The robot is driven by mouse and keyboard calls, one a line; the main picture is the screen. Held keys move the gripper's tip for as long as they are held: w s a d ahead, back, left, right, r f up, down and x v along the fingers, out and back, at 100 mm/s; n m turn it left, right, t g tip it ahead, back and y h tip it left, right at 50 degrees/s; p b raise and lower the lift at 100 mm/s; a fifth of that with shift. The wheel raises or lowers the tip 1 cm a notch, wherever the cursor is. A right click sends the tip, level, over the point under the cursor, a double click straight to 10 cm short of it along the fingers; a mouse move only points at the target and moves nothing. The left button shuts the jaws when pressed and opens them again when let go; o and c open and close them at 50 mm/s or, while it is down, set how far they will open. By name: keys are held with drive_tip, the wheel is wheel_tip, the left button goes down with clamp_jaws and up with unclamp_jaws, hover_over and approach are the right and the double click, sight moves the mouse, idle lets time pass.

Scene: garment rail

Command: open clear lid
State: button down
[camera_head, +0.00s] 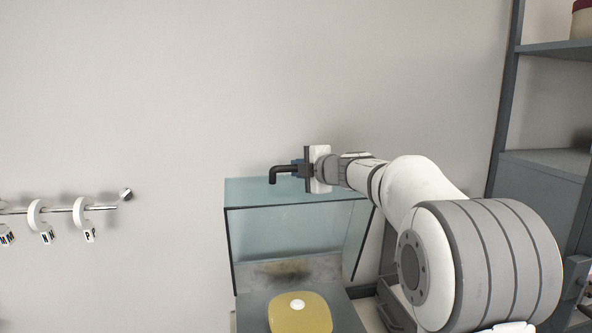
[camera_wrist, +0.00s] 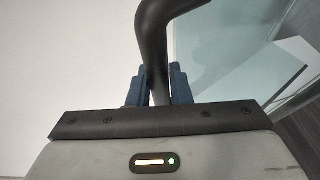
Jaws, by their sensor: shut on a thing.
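A clear, bluish glass case with dark edges stands against the wall in the head view. Its clear lid (camera_head: 330,190) appears as a pale blue pane across the top; how far it is tilted is hard to tell. My gripper (camera_head: 298,168) is above this pane, reaching in from the right. It is shut on a black bent handle (camera_head: 273,176), whose end hooks down to the left. In the wrist view, the blue fingers of my gripper (camera_wrist: 158,88) close around the dark curved handle (camera_wrist: 153,38). Where the handle joins the lid is not clear.
A yellow rounded object (camera_head: 300,318) with a white knob sits low at the front of the case. A rail (camera_head: 62,210) with white rings and tags is at the left. A grey shelf unit (camera_head: 545,175) stands at the right. Bare wall lies above the case.

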drive_tip(key=c, duration=1.3)
unclamp_jaws()
drive_tip(key=shift+s, duration=0.1)
drive_tip(key=b+v, duration=0.1)
drive_tip(key=v, duration=0.6)
drive_tip(key=shift+s+d+r+b, duration=0.15)
drive_tip(key=shift+s+d+b, duration=0.05)
drive_tip(key=shift+s+b, duration=0.2)
drive_tip(key=shift+w, duration=0.1)
